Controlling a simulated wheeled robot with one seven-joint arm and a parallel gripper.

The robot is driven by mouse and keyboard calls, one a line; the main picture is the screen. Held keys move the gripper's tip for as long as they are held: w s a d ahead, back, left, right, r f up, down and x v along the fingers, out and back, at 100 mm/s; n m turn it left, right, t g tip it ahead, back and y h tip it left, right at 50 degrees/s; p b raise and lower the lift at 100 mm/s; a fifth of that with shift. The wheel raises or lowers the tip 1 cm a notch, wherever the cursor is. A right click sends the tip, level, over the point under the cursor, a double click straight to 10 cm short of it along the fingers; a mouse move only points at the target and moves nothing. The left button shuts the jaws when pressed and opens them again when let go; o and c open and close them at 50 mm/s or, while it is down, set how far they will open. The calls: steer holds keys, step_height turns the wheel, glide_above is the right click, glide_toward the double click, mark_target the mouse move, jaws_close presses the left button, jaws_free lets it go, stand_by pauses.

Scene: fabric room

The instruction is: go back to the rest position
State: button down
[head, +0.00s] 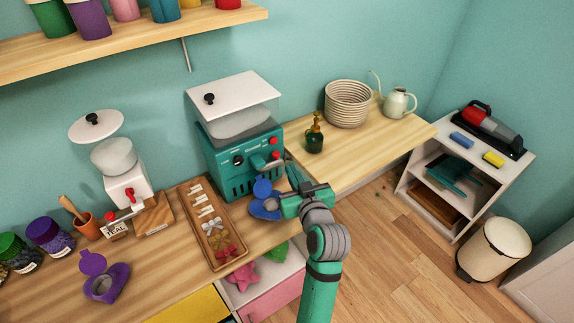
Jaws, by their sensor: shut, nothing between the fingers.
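My gripper (296,182) is at the end of my green arm, in the middle of the head view. It is shut with nothing held. It is near the front of the teal machine (243,160) with the white lid, beside its red knobs. A blue lidded container (264,206) stands just left of my gripper on the wooden counter. From this view I cannot tell whether my gripper touches it or the machine.
A wooden tray (225,263) with bows lies left of the blue container. Below the counter edge, an open drawer (274,288) holds pink and green items. A green bottle (314,134) and a basket (348,104) stand behind right. Open floor (385,265) lies right of my arm.

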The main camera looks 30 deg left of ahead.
steer(key=s+d+f+m+t+h, duration=0.2)
steer(key=s+d+f+m+h, duration=0.25)
steer(key=s+d+f, duration=0.45)
steer(key=s+d+f+m+t+h, duration=0.25)
steer(key=s+d+f+m, duration=0.3)
steer(key=d, duration=0.65)
steer(key=s+d+h, duration=0.2)
steer(key=s+d, duration=0.2)
steer(key=s, duration=0.6)
steer(key=s+d+h, duration=0.3)
steer(key=s+d, duration=0.1)
steer(key=s, duration=0.7)
steer(key=shift+s+d+t, duration=0.25)
steer(key=shift+d+t, duration=0.15)
steer(key=shift+t, duration=0.05)
steer(key=shift+w, duration=0.1)
